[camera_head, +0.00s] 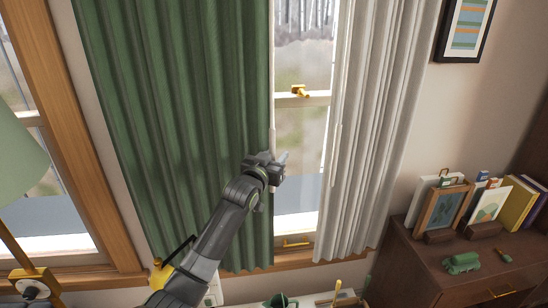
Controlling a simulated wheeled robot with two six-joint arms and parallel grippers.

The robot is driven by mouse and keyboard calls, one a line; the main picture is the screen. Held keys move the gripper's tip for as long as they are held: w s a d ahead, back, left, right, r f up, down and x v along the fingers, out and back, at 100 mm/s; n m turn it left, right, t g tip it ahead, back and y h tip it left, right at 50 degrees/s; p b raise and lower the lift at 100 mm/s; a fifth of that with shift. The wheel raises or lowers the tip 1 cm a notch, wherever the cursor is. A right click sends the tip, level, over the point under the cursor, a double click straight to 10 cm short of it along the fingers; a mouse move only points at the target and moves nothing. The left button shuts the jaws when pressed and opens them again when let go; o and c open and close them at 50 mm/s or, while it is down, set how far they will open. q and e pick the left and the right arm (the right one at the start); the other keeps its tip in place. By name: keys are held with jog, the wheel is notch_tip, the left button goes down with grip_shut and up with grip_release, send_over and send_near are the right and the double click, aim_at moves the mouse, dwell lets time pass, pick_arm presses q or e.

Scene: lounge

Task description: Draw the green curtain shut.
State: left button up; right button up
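The green curtain (180,110) hangs in folds over the left and middle of the window. Its right edge hangs near the middle of the view. A white curtain (375,120) hangs on the right side. A strip of bare window glass (303,150) shows between the two curtains. My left gripper (281,160) is at the green curtain's right edge, with its fingertips over the glass strip. The fingers are small here, and I cannot tell whether they are open or hold the curtain's edge. My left arm covers part of the curtain's lower right. My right gripper is out of view.
A pale green lampshade (15,160) stands at the left edge. Brass window catches (299,91) show in the gap. A low white surface with small items lies below the window.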

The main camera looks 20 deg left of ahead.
pick_arm(q)
jog(key=shift+s+a, duration=0.1)
jog(key=shift+a, duration=0.05)
jog(key=s+b, duration=0.4)
jog(key=s, duration=1.3)
jog(key=shift+s+a, duration=0.15)
jog(key=shift+a, duration=0.1)
